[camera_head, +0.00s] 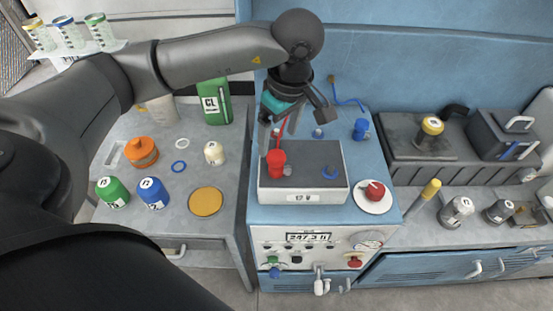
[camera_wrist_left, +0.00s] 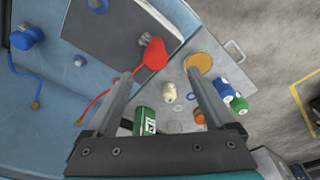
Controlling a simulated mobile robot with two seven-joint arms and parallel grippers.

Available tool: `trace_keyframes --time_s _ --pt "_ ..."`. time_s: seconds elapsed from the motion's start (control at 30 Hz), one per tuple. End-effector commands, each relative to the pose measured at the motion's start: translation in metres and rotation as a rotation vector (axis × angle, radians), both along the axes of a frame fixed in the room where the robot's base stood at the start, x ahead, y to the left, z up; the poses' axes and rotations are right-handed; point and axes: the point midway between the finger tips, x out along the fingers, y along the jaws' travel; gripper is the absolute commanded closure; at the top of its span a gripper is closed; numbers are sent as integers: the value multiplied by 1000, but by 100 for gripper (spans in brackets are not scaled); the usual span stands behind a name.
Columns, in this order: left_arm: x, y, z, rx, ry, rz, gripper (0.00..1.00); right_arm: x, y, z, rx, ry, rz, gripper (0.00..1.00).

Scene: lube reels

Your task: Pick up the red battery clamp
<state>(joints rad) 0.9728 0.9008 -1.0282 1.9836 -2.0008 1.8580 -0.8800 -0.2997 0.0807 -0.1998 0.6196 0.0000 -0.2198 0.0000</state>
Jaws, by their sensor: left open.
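The red battery clamp (camera_head: 276,163) stands on the left end of the dark-topped battery (camera_head: 318,160), beside a grey terminal. A red cable runs up from it. My left gripper (camera_head: 294,125) is open and empty above and behind the clamp, fingers pointing down. In the left wrist view the clamp (camera_wrist_left: 153,54) shows near the tip of the left-hand finger, at the far end of the open jaws (camera_wrist_left: 160,76). I cannot tell the exact gap in depth. My right gripper is not in view.
A red knob (camera_head: 374,189) is on a white disc to the right. Green and blue bottles, an orange jar (camera_head: 142,151) and a yellow disc (camera_head: 206,201) stand on the left grey bench. A green canister (camera_head: 214,102) stands behind.

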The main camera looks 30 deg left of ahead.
Motion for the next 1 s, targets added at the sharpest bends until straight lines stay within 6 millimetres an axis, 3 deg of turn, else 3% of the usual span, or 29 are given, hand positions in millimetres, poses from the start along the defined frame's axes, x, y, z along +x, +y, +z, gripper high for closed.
trace_keyframes --time_s 0.1,0.3,0.53,0.83,1.0 --pt "0 4 -27 0 6 3 12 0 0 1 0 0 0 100" --pt "2 8 -57 -3 2 0 12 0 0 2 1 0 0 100" --pt "4 10 -71 -3 2 -1 12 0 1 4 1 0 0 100" --pt "11 17 -109 -3 3 0 12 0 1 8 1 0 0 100" --pt "12 18 -115 -3 -1 -1 12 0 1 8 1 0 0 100"
